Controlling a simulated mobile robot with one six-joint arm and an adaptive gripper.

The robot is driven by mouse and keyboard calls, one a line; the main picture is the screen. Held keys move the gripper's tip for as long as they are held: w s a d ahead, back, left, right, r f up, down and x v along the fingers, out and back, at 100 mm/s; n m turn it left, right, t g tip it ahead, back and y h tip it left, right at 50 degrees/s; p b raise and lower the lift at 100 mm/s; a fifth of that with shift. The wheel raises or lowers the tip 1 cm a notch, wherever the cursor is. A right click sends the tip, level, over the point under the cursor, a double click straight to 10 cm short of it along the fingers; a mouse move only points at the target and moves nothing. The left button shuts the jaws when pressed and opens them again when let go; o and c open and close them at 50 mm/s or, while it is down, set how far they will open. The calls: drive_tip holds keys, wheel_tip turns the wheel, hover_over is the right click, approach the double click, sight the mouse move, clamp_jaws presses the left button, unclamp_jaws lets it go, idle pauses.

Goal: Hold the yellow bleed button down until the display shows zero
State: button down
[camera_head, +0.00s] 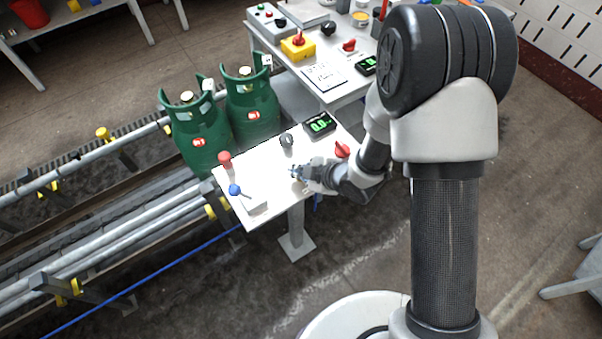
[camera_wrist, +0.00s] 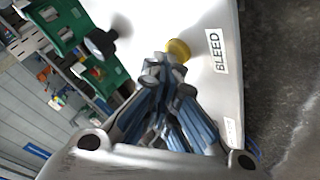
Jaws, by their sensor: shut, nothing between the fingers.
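The yellow bleed button (camera_wrist: 179,48) shows in the wrist view beside a "BLEED" label (camera_wrist: 217,50) on a white panel. My gripper (camera_wrist: 164,70) is shut and empty, its fingertips right at the near side of the button. I cannot tell whether they touch it or whether it is pressed. In the head view my gripper (camera_head: 298,172) is low over the white panel (camera_head: 262,170) and the button is hidden or too small to make out. The display (camera_head: 320,124) is lit with green digits that look like 0.0, too small to be sure.
On the panel are a red button (camera_head: 225,160), a blue-knobbed lever (camera_head: 236,190), a black knob (camera_head: 287,141) and a red knob (camera_head: 342,149). A second bench (camera_head: 345,98) with controls stands beyond.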

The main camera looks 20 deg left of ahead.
drive_tip(key=shift+r+p, duration=0.6)
drive_tip(key=shift+r, duration=0.25)
wheel_tip(320, 180, up, 5)
drive_tip(key=p, duration=0.3)
drive_tip(key=shift+p, duration=0.4)
